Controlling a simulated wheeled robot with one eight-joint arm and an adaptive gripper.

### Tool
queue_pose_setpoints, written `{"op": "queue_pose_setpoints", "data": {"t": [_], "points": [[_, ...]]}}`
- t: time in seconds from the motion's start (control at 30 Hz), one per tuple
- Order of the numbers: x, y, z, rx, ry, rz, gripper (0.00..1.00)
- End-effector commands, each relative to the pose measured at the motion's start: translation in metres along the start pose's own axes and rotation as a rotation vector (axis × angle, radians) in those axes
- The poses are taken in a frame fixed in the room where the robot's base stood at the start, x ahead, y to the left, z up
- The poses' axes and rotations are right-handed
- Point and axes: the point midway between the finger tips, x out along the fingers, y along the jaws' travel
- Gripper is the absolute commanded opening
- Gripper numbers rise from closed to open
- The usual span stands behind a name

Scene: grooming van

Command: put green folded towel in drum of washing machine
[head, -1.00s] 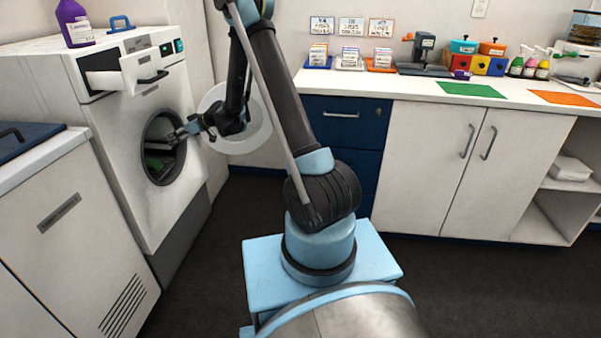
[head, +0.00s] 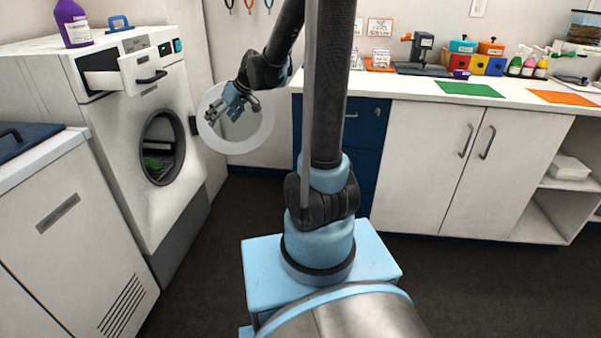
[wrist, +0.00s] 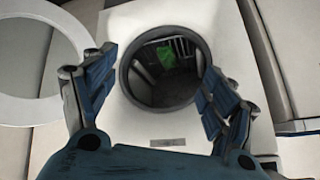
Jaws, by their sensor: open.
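The washing machine (head: 126,120) stands at the left in the head view, its round door (head: 237,143) swung open to the right. The green folded towel (head: 153,163) lies inside the dark drum (head: 165,140), low down in the head view. In the wrist view the towel (wrist: 166,57) shows through the drum opening (wrist: 162,99), between my fingers and beyond them. My gripper (head: 224,108) is open and empty. It is outside the drum, in front of the open door in the head view, and apart from the towel.
The detergent drawer (head: 143,66) is pulled out, and a purple bottle (head: 74,23) stands on the machine. A white cabinet (head: 40,215) is at the front left. A counter (head: 420,88) with green and orange mats runs along the right. The dark floor between is clear.

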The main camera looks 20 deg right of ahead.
Motion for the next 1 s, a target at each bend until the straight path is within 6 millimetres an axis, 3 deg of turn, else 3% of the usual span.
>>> {"op": "queue_pose_setpoints", "data": {"t": [0.2, 0.5, 1.0], "points": [[-0.048, -0.005, 0.055, 0.09, -0.077, 0.068, 0.78], [-0.1, -0.014, 0.137, 0.221, -0.174, 0.173, 0.78], [-0.154, -0.031, 0.284, 0.456, -0.316, 0.377, 0.78]]}}
